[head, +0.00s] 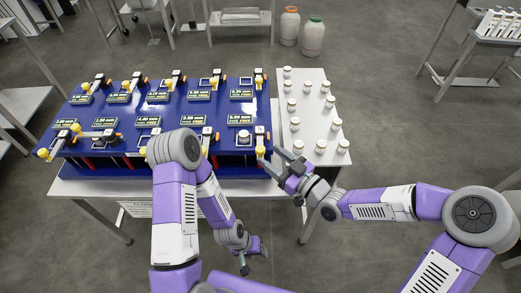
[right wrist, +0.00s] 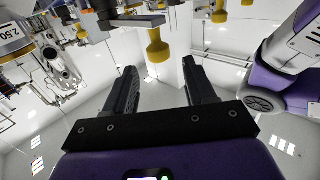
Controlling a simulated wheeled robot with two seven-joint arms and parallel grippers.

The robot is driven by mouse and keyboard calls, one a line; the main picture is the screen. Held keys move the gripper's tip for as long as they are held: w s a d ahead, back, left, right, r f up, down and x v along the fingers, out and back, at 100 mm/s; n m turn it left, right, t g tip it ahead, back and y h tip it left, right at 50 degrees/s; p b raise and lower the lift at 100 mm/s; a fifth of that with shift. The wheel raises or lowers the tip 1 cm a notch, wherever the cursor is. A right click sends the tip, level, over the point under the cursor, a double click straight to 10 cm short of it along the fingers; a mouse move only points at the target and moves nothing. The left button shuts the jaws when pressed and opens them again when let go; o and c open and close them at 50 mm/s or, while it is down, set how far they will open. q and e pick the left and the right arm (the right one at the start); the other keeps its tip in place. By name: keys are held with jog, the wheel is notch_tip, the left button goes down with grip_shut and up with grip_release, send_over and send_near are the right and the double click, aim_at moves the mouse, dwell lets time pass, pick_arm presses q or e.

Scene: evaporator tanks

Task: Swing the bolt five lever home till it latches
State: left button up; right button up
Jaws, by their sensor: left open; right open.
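A blue evaporator bench (head: 215,108) carries two rows of stations, each with a lever with a yellow knob and a small display. No bolt number is readable, so I cannot tell bolt five by its label. The lever knob at the front right corner (head: 260,151) is nearest my right gripper (head: 275,163). In the right wrist view a yellow lever knob (right wrist: 157,47) appears between and beyond the open fingers, with a visible gap to them. My right gripper is open and empty. My left gripper (head: 256,257) is open and empty, low in front of the bench.
A white side table (head: 312,105) with several white-capped jars adjoins the bench on the right. Two large jugs (head: 312,37) stand on the floor behind. A rack trolley (head: 497,24) is at the far right. The floor in front is clear apart from my arms.

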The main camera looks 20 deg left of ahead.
aim_at(264, 151)
jog(key=x, duration=0.5)
jog(key=shift+w+a, duration=0.15)
jog(key=shift+a, duration=0.1)
jog(key=shift+f, duration=0.1)
grip_shut()
